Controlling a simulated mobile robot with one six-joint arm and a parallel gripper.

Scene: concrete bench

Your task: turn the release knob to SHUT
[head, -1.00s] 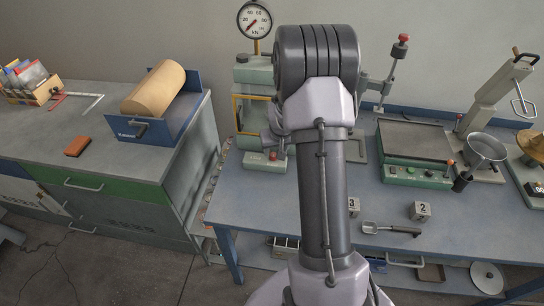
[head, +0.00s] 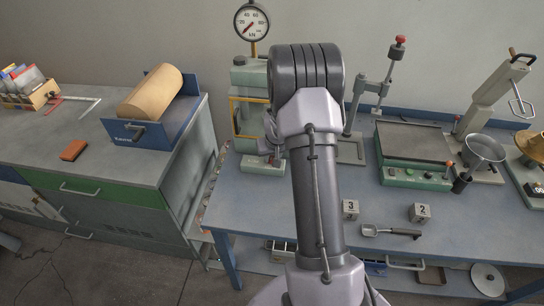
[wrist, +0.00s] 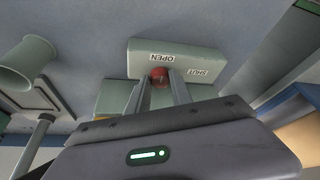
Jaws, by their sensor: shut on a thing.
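The red release knob (wrist: 159,76) sits on a pale green block (wrist: 140,58) in the wrist view. The block bears the words OPEN and SHUT, upside down in this view, with SHUT to the right of OPEN. My gripper (wrist: 160,84) has one finger on each side of the knob and is shut on it. I cannot tell clearly which word the knob points to. In the head view the knob's green press (head: 250,75) stands at the back left of the blue bench, with a round dial (head: 252,20) on top. My arm hides part of the press and my fingers.
A green-fronted device (head: 415,178) and a metal pan (head: 484,150) stand on the right of the bench. A scoop (head: 390,231) and numbered blocks (head: 420,212) lie near its front edge. A blue-ended holder with a tan roll (head: 152,92) is on the left cabinet.

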